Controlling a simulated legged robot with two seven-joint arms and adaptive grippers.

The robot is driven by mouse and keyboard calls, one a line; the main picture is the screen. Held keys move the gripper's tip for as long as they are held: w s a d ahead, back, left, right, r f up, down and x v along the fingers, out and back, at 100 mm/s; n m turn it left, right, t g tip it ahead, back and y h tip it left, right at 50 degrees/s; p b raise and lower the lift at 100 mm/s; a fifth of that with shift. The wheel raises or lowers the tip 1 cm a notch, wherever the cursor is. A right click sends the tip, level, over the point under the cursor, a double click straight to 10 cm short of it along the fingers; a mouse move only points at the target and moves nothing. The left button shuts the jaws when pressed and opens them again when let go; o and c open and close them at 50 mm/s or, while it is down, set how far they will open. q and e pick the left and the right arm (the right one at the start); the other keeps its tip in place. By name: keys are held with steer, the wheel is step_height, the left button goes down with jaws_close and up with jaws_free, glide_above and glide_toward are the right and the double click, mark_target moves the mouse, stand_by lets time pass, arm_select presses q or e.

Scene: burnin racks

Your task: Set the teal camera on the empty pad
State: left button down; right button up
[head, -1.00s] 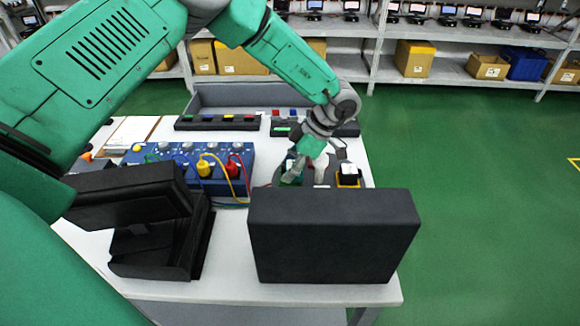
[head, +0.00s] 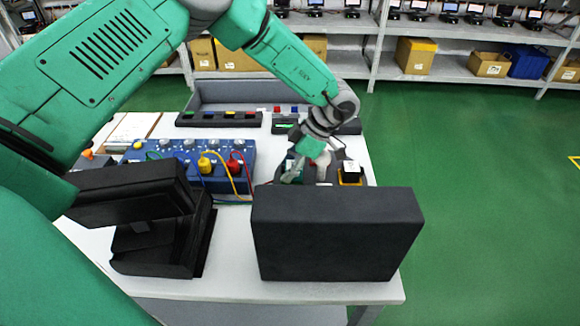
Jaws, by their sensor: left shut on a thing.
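My left gripper (head: 306,172) reaches down over the far right part of the white table, behind a black box-like panel. It is shut on a small dark teal thing, the teal camera (head: 291,166), which shows only in part at the fingers. A dark fixture lies under the gripper, and its near side is hidden by the panel. A black block with a white top (head: 351,168) sits on a yellow-edged pad (head: 351,183) to the right of the gripper. I cannot make out the empty pad. My right gripper is out of view.
The black panel (head: 338,235) blocks the near side. A black stand-like device (head: 160,240) is left of it. A blue box (head: 222,178) with yellow and red plugs and cables lies left of the gripper. A grey tray (head: 235,93) and button strip (head: 218,119) are behind.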

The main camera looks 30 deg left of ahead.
arm_select(q)
steer(key=c, duration=1.2)
jaws_free()
steer(key=shift+a+f, duration=0.1)
steer(key=shift+a, duration=0.05)
steer(key=shift+o, duration=1.2)
steer(key=shift+a, duration=0.15)
steer(key=shift+w+d+r, duration=0.1)
steer(key=shift+d+r, duration=0.1)
steer(key=shift+d, duration=0.1)
steer(key=v, duration=1.1)
steer(key=shift+r, duration=0.2)
steer(key=shift+w+a, duration=0.1)
steer(key=shift+w, duration=0.05)
